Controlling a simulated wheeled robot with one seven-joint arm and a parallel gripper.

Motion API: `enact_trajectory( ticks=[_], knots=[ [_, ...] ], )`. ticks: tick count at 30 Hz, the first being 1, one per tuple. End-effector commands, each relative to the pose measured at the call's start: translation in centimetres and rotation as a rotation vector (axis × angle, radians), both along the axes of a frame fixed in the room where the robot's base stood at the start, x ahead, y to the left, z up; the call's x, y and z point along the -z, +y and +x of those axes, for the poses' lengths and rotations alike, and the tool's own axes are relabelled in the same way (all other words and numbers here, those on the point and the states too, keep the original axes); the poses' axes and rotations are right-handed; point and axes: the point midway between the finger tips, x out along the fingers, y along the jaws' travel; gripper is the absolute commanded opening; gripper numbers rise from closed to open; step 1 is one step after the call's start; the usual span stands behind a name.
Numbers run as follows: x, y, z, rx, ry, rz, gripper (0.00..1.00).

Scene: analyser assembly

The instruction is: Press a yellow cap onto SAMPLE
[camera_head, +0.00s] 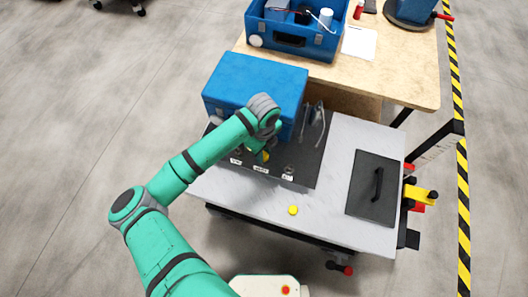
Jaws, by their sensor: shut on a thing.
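My gripper (267,148) is over the dark panel (309,168) on the white-topped cart, close to its front row of ports. It is shut on a small yellow cap (265,156), mostly hidden by my arm. Three small white labels mark the front of the panel: left (236,161), middle (261,169) and right (287,178). Their text is too small to read, so I cannot tell which is SAMPLE. I cannot tell whether the held cap touches a port. A second yellow cap (293,210) lies on the cart top in front of the panel.
A blue box (255,82) stands behind my gripper at the panel's back. Grey hoses (318,118) rise at the panel's right rear. A dark lid with a handle (375,188) lies at the cart's right. A wooden table (395,70) behind carries a blue toolbox (292,44).

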Motion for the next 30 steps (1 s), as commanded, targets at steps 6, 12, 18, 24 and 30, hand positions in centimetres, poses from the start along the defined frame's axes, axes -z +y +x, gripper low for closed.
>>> enact_trajectory(
  ticks=[6, 12, 18, 24, 30],
  knots=[
    [0.1, 0.1, 0.0, -0.002, 0.000, 0.000, 0.06],
    [0.4, 0.2, 0.0, -0.003, 0.001, 0.001, 0.33],
    [0.4, 0.4, 0.0, -0.008, 0.000, 0.000, 0.48],
    [0.2, 0.2, 0.0, -0.004, 0.000, 0.000, 0.48],
    [-2.1, 0.3, 0.0, -0.004, -0.003, 0.000, 0.48]
  ],
)
